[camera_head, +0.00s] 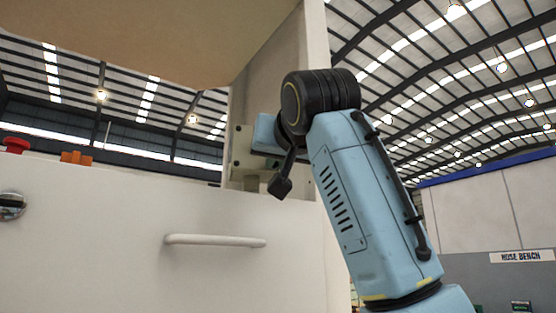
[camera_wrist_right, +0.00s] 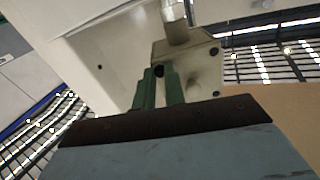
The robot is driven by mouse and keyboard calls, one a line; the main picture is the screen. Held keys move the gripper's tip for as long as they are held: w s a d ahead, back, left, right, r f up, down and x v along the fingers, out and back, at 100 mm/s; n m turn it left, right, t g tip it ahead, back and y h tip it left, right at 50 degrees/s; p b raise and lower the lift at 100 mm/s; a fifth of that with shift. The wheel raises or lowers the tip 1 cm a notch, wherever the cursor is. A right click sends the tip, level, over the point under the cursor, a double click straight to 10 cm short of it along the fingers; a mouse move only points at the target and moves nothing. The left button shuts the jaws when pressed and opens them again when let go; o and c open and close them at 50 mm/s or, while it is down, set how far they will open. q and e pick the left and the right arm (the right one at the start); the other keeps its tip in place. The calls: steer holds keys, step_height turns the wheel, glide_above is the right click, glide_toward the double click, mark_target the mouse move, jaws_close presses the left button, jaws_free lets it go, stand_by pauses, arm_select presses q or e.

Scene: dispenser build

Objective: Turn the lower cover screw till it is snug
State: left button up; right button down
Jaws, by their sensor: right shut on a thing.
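The pale cover (camera_wrist_right: 190,72) is fixed to the cream housing. It also shows in the head view (camera_head: 240,148), partly behind my right arm. A dark screw head (camera_wrist_right: 159,70) sits between the green fingertips of my right gripper (camera_wrist_right: 158,76), which is shut on it. I take this to be the lower cover screw; its seating depth cannot be seen. A second dark screw head (camera_wrist_right: 214,51) shows on the cover, clear of the fingers. In the head view the right fingertips are hidden behind the arm and wrist. My left gripper is not in view.
The cream cabinet front (camera_head: 110,220) carries a pale bar handle (camera_head: 215,241). A red knob (camera_head: 15,145) and an orange part (camera_head: 76,158) are at its left top. Open room lies right of my arm.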

steer(key=shift+f+m, duration=0.15)
steer(key=shift+m, duration=0.45)
steer(key=c, duration=1.5)
jaws_free()
steer(key=shift+o, duration=0.2)
steer(key=shift+s, duration=0.1)
steer(key=b+v, duration=0.5)
steer(key=v, duration=0.8)
